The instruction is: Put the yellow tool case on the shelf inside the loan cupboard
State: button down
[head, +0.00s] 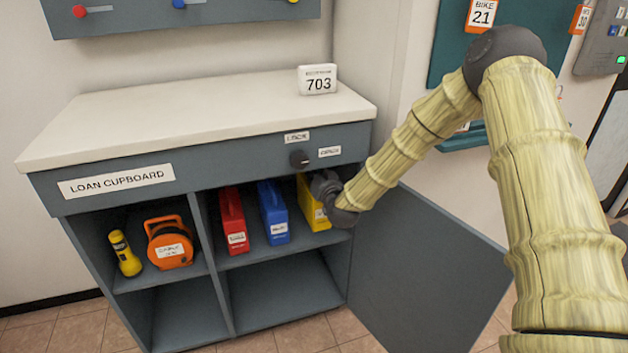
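The yellow tool case (308,210) stands upright on the upper right shelf (262,253) inside the loan cupboard (115,180). It is at the right end of the row, beside a blue case. My gripper (328,190) is right at the yellow case, at the cupboard's front opening, and covers its right part. The fingers are too small and hidden to tell whether they are open, shut or touching the case. The cupboard door (430,270) hangs open to the right.
A red case (232,220) and a blue case (273,212) stand left of the yellow one. A flashlight (125,254) and an orange cable reel (168,243) are in the upper left compartment. The lower compartments look empty. A dark knob (298,159) sticks out above the opening.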

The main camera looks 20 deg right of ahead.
aim_at(312, 209)
jog(key=shift+w+r, duration=0.1)
jog(key=shift+w, duration=0.85)
jog(key=shift+f+b, duration=0.6)
jog(key=shift+f, duration=1.15)
jog(key=shift+s, duration=0.1)
jog(key=c, duration=1.6)
grip_release()
jog(key=shift+f, duration=0.1)
jog(key=shift+c, duration=0.2)
jog(key=shift+o, duration=0.4)
jog(key=s+p, duration=0.1)
jog(key=s, duration=1)
jog(key=shift+d+r+p, duration=0.2)
jog(key=shift+r+p, duration=0.2)
jog(key=shift+s, duration=0.55)
